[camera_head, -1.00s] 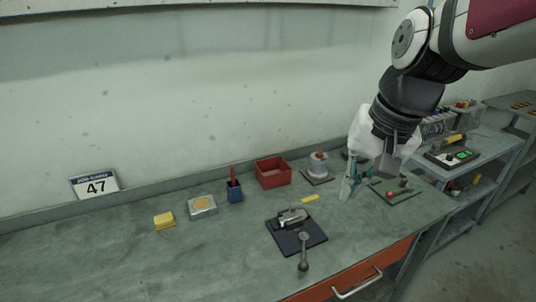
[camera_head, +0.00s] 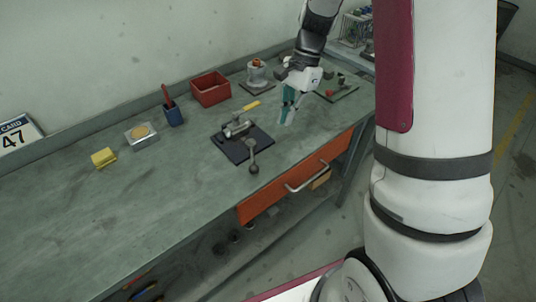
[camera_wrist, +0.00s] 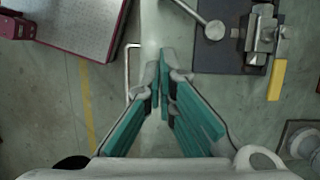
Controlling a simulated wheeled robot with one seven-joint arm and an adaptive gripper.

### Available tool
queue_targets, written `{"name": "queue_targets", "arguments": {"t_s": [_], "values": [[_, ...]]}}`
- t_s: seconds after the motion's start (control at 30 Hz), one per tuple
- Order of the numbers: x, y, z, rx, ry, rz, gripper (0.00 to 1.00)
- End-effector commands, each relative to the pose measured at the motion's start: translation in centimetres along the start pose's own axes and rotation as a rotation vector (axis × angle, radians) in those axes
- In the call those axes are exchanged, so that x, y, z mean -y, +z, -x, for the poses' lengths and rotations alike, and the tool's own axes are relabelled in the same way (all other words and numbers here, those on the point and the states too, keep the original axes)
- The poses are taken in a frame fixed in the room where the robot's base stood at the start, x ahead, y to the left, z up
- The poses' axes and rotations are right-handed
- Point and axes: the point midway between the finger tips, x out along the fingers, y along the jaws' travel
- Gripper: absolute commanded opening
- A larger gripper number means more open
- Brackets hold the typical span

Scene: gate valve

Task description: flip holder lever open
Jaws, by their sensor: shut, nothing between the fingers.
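The holder is a metal clamp (camera_head: 236,128) on a dark base plate (camera_head: 257,137), with a yellow-tipped lever (camera_head: 251,105) sticking out at its back right. A grey ball-ended handle (camera_head: 252,158) extends over the plate's front edge. In the wrist view the clamp (camera_wrist: 262,32) is at upper right, with the yellow lever grip (camera_wrist: 277,80) below it and the ball end (camera_wrist: 214,30) to its left. My gripper (camera_head: 286,114) has teal fingers pointing down, right of the clamp and apart from it. In the wrist view its fingertips (camera_wrist: 161,68) are together and hold nothing.
A red bin (camera_head: 210,89), a blue cup (camera_head: 173,115), a box with a yellow disc (camera_head: 142,137) and a yellow block (camera_head: 103,157) stand left. A white-grey fixture (camera_head: 257,75) and a plate with small parts (camera_head: 337,90) are behind. An orange drawer (camera_head: 265,202) is in front.

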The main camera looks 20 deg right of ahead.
Motion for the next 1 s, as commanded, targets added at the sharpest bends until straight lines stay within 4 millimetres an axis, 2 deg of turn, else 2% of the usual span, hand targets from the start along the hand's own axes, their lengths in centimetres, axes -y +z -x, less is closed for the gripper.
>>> {"name": "queue_targets", "arguments": {"t_s": [0.37,0.53,0.67,1.0], "values": [[0.1,-0.2,-0.2,0.002,0.002,-0.008,0.00],[0.0,-0.1,-1.2,0.004,0.005,-0.008,0.00],[-0.1,-0.1,-3.1,0.005,0.007,-0.008,0.00],[-0.1,-0.1,-9.8,0.005,0.006,-0.009,0.00]]}}
